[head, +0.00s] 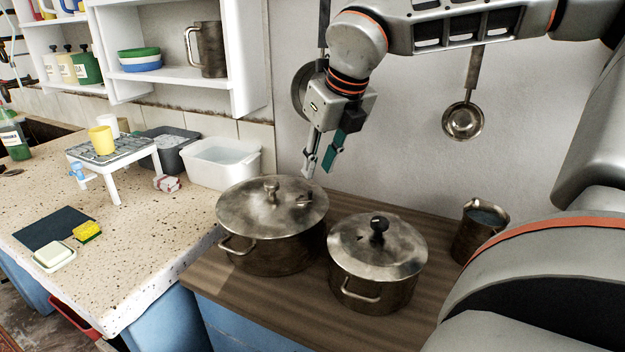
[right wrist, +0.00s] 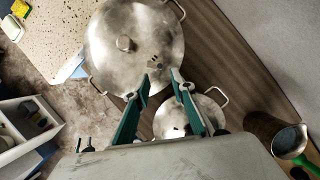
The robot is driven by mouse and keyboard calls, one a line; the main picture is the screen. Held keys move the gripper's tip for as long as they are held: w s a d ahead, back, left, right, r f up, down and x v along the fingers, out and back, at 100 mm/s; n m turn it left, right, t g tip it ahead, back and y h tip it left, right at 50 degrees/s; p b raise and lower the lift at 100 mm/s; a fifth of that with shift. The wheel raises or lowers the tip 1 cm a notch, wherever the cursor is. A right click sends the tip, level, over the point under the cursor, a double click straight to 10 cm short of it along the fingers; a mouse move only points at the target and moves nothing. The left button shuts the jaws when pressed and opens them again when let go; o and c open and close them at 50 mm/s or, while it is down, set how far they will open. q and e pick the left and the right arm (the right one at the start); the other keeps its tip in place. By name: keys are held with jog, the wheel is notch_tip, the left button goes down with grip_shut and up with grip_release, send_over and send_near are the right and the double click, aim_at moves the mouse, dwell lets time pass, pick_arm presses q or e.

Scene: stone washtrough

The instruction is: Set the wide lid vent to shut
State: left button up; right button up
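The wide lid (head: 250,205) sits on the large metal pot (head: 275,255) on the wooden worktop. It has a knob (head: 271,190) in the middle and a small vent (head: 304,200) near its right edge. In the right wrist view the lid (right wrist: 125,35) carries the vent as a small dark detail (right wrist: 154,62); its setting is too small to tell. My right gripper (head: 318,170) is open and empty, above and behind the lid's right side. In the right wrist view its fingertips (right wrist: 161,78) are apart, with the vent just beyond them. My left gripper is not in view.
A smaller lidded pot (head: 377,285) stands close to the right of the large pot. A metal jug (head: 480,230) is farther right. A ladle (head: 464,120) hangs on the wall. A white basin (head: 222,165) stands on the stone counter behind the large pot, to the left.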

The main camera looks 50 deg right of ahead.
aim_at(310, 191)
jog(key=b+x, duration=0.1)
jog(key=x, duration=0.6)
jog(key=shift+w+f, duration=0.1)
jog(key=shift+f, duration=0.2)
grip_shut()
